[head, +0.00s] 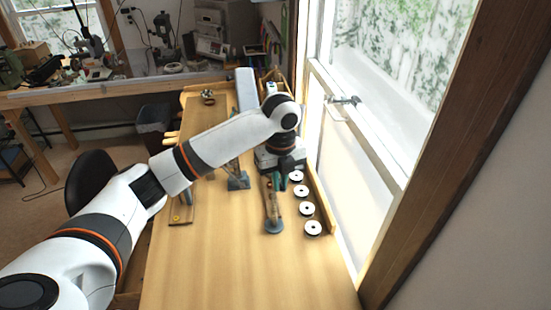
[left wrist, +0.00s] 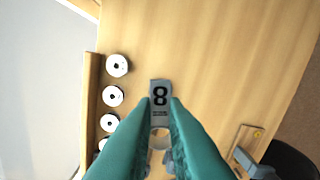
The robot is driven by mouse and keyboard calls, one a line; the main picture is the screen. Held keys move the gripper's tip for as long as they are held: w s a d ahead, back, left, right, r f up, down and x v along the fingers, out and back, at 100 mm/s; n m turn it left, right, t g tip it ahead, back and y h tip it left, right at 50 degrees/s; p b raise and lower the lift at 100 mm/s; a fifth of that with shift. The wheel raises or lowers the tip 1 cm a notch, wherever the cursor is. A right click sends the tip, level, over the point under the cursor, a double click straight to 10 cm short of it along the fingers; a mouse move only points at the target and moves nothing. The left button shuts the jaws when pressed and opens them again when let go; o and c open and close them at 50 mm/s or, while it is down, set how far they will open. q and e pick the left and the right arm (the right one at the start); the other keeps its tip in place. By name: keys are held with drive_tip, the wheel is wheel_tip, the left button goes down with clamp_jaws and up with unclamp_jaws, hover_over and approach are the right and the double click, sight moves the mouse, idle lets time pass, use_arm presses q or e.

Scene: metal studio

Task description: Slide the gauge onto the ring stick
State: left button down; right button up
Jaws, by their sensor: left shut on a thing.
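In the head view the teal fingers (head: 277,182) point down over the right part of the table. Below them is a slim brownish upright shape with a grey round foot (head: 274,228), which looks like the ring stick. I cannot tell whether gauge and stick touch. A pale round part (left wrist: 160,140) shows between the fingers. My right gripper is out of view.
Several white discs (head: 313,228) stand in a row along the table's right edge. A grey-footed stand (head: 238,181) is left of my gripper. A wooden board (head: 181,214) lies at the left edge. The table's near part (head: 235,275) is clear. A window borders the right.

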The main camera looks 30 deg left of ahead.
use_arm(q)
drive_tip(key=shift+w+a+f+m, duration=0.1)
drive_tip(key=shift+a+f+m, duration=0.2)
drive_tip(key=shift+f, duration=0.3)
drive_tip(key=shift+w+a+f+m, duration=0.15)
drive_tip(key=shift+a+f+m, duration=0.15)
drive_tip(key=shift+f, duration=0.25)
drive_tip(key=shift+w+a+f+m, duration=0.1)
drive_tip(key=shift+a+f+m, duration=0.15)
drive_tip(key=shift+f, duration=0.35)
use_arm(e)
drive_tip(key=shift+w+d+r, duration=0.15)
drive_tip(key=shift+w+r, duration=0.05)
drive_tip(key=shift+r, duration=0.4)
use_arm(q)
drive_tip(key=shift+w+a, duration=0.2)
drive_tip(key=shift+w, duration=0.1)
drive_tip(key=shift+f, duration=0.65)
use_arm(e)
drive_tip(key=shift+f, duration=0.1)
use_arm(q)
drive_tip(key=shift+s+f, duration=0.15)
drive_tip(key=shift+f, duration=0.05)
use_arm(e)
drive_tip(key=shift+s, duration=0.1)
